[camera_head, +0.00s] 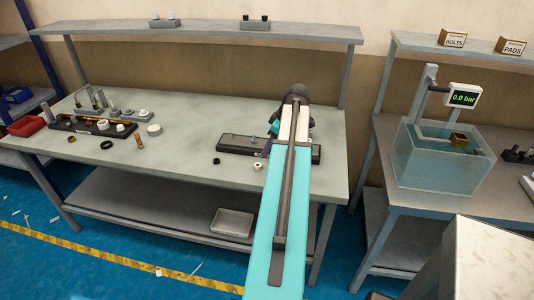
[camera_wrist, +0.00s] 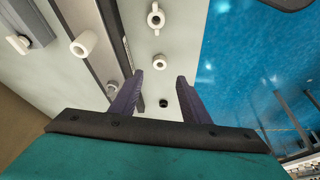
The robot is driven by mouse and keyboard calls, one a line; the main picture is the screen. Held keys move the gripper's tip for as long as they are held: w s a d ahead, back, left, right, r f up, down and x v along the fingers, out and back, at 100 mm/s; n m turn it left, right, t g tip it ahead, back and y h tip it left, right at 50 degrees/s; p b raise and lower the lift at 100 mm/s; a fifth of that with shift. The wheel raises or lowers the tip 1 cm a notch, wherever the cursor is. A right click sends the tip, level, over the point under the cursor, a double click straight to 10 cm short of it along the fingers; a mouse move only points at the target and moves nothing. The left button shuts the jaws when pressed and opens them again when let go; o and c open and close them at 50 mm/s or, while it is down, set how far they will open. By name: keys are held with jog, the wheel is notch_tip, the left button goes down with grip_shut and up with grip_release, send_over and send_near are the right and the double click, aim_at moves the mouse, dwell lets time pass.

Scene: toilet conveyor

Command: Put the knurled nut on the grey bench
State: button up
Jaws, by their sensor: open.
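A small pale ring-shaped nut (camera_wrist: 160,62) lies on the grey bench (camera_head: 185,118). I take it for the knurled nut, but its knurling is too small to make out. In the head view this pale nut (camera_head: 257,166) lies near the bench's front edge, just left of my arm. My gripper (camera_wrist: 158,78) is open and empty, pointing down over the bench. In the wrist view the nut shows just beyond the gap between the fingertips. A small grey piece (camera_wrist: 139,101) shows beside the left finger. In the head view my arm hides much of the gripper.
A black ring (camera_head: 216,161) lies left of the nut. A pale wing nut (camera_wrist: 156,18) lies on its other side. A dark fixture (camera_head: 240,145) stands behind them. More parts and a fixture (camera_head: 92,126) occupy the bench's left. The middle is mostly clear.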

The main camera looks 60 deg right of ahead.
jog(key=shift+v, duration=0.8)
dwell(0.5)
